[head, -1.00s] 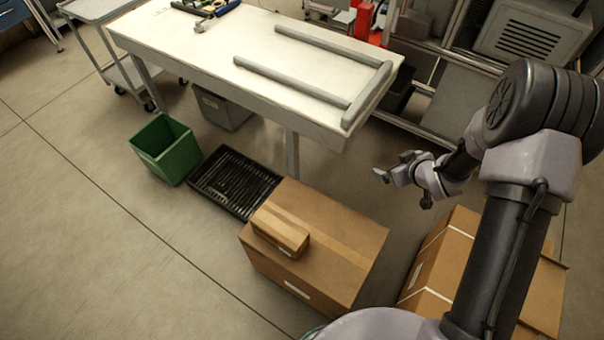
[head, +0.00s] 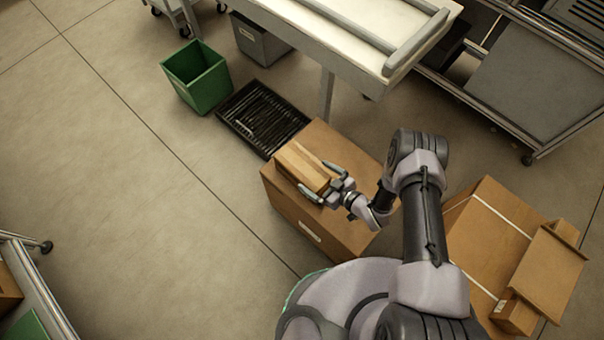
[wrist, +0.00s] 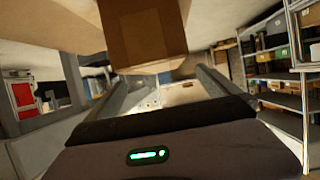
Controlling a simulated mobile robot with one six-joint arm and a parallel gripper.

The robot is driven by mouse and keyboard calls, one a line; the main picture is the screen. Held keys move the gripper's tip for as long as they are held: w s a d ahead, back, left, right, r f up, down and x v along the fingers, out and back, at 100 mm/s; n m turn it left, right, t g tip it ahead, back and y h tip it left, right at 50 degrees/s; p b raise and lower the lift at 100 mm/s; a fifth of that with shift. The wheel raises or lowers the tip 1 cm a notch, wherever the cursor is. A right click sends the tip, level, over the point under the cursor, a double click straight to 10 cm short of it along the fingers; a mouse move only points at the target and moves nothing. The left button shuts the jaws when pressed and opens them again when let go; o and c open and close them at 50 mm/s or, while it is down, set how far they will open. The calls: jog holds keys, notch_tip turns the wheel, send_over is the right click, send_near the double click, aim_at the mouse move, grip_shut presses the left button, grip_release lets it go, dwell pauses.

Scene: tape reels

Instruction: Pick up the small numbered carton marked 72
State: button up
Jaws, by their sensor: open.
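A small brown carton (head: 300,166) with a lighter tape strip lies on top of a large brown carton (head: 345,146). No number is readable on it. My gripper (head: 322,181) is open at the small carton's right end, one finger toward each long side. I cannot tell whether the fingers touch it. In the wrist view, a brown carton face (wrist: 143,38) fills the top middle, beyond and between my gripper's two spread fingers (wrist: 150,88).
Another long carton (head: 545,268) lies on a large carton (head: 483,235) at the right. A black slatted crate (head: 262,118), green bin (head: 197,78) and grey bin (head: 262,42) stand behind. A table (head: 345,60) edges the back.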

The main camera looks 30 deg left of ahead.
aim_at(305, 168)
jog(key=b+x, duration=0.1)
jog(key=x, duration=0.1)
jog(key=b+x, duration=0.1)
jog(key=x, duration=0.2)
jog(key=shift+w+f, duration=0.15)
jog(key=shift+f, duration=0.25)
jog(key=shift+w+a+b, duration=0.1)
jog(key=shift+a+b, duration=0.2)
jog(key=shift+r, duration=0.1)
jog(key=c, duration=1.8)
jog(key=shift+c, duration=1.2)
jog(key=shift+r, duration=0.1)
